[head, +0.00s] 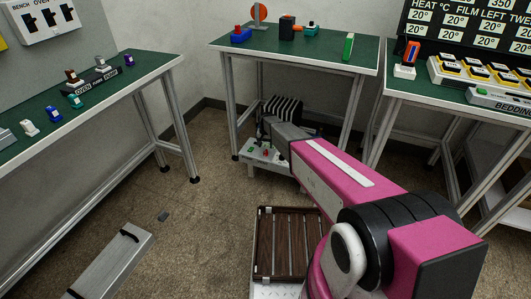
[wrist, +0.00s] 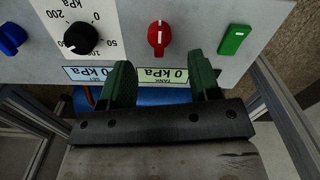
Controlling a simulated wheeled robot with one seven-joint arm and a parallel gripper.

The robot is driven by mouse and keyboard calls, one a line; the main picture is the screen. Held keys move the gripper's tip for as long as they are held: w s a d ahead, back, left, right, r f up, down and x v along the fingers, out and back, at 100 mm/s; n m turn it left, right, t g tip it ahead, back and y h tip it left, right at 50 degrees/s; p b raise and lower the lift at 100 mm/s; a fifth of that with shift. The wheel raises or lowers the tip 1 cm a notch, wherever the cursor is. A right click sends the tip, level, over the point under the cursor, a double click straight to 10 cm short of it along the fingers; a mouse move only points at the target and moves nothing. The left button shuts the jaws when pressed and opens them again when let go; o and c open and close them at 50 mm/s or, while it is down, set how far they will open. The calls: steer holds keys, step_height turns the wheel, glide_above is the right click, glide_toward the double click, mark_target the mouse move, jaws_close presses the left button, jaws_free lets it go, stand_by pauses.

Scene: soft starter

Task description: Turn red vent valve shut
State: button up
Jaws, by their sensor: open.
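The red vent valve (wrist: 159,37) is a small knob with a white line on its top, on a light grey panel (wrist: 200,14) in the wrist view. My gripper (wrist: 162,75) is open and empty, its two green fingers apart. The fingertips lie below the valve in the picture, one on each side, and do not touch it. In the head view my gripper is at the low panel box (head: 254,166) under the back table; its fingers are hard to make out there.
The panel also holds a black dial (wrist: 82,38), a blue knob (wrist: 12,38), a green rocker switch (wrist: 235,39) and two kPa displays (wrist: 162,78). The back table (head: 300,52) stands over the box, its legs close by. A slatted wooden piece (head: 284,243) lies nearer on the floor.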

mark_target(266, 151)
step_height(266, 151, down, 6)
steer(key=shift+r, duration=0.15)
steer(key=shift+c, duration=0.4)
steer(key=c, duration=0.9)
steer(key=shift+o, duration=0.2)
